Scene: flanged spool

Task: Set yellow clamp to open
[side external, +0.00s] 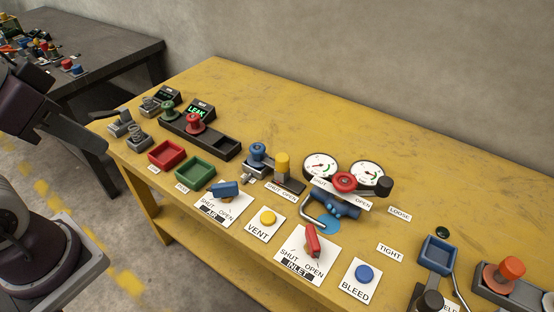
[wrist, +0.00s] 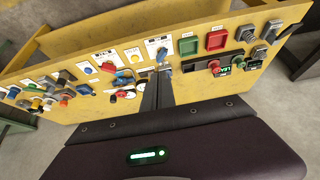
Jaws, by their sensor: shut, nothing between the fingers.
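The yellow clamp (side external: 283,163) appears in the side view as an upright yellow cylinder on a grey base near the middle of the bench. A small SHUT/OPEN label (side external: 281,189) lies in front of it. I cannot tell its setting from this picture. A blue flanged spool (side external: 258,152) stands just left of it. My gripper (side external: 104,148) is at the bench's left end, well apart from the clamp. In the wrist view my gripper (wrist: 165,70) has its fingers together and empty, and the clamp cannot be made out clearly there.
Two gauges with a red knob (side external: 345,182) stand right of the clamp. In front are a blue-handled valve (side external: 224,190), a yellow VENT button (side external: 267,217) and a red-handled INLET valve (side external: 312,240). Red (side external: 167,154) and green (side external: 194,172) trays lie left. The bench's back is clear.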

